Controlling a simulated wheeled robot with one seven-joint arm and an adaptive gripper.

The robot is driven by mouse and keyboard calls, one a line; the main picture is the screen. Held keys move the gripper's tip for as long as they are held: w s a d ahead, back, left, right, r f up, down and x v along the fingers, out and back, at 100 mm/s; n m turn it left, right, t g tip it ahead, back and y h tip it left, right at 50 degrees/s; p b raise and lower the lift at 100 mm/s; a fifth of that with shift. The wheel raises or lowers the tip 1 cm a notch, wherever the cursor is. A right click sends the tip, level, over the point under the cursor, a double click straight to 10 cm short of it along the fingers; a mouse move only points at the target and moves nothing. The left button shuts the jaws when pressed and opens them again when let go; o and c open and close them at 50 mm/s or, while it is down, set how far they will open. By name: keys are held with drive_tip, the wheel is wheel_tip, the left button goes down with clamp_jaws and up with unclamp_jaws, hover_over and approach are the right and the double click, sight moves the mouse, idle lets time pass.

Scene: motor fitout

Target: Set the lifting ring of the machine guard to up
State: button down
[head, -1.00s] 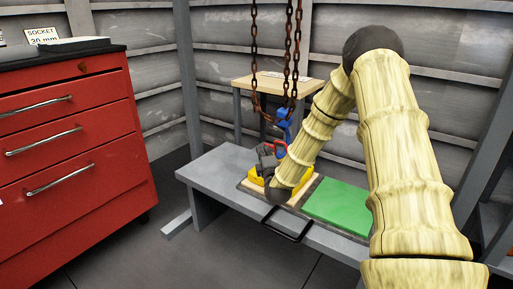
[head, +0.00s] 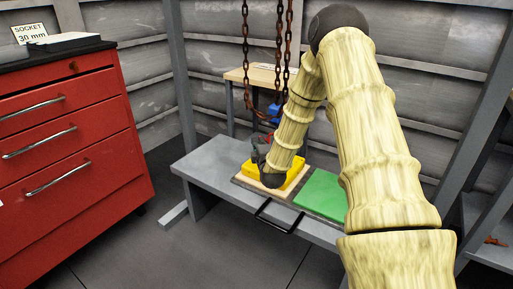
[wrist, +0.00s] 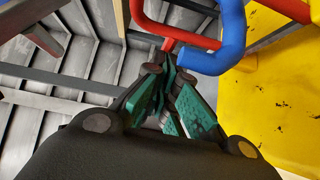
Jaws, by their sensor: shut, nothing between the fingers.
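The yellow machine guard (head: 295,176) sits on a pale board on the grey bench, partly hidden by my arm. In the wrist view its yellow body (wrist: 285,95) fills the right side. A red lifting ring (wrist: 152,28) shows at the top of the wrist view, beside a blue hook (wrist: 232,38). The hook (head: 273,110) hangs from rusty chains in the head view. My gripper (wrist: 169,62) is shut and empty, its tips close to the red ring; whether they touch it I cannot tell. The gripper (head: 258,150) is just above the guard. The ring's full tilt is hidden.
A green mat (head: 320,195) lies on the bench right of the guard. A black handle (head: 275,218) sticks out from the bench's front edge. Rusty chains (head: 280,50) hang close to my arm. A red drawer cabinet (head: 70,140) stands at left, with open floor between.

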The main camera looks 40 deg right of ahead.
drive_tip(key=shift+a, duration=0.1)
drive_tip(key=shift+s+a, duration=0.15)
drive_tip(key=shift+a, duration=0.4)
drive_tip(key=a, duration=0.1)
drive_tip(key=s+a+p, duration=0.1)
drive_tip(key=a, duration=0.1)
drive_tip(key=shift+s+p, duration=0.3)
drive_tip(key=p+v, duration=0.2)
drive_tip(key=v, duration=0.7)
drive_tip(key=shift+f, duration=0.15)
drive_tip(key=shift+s, duration=0.1)
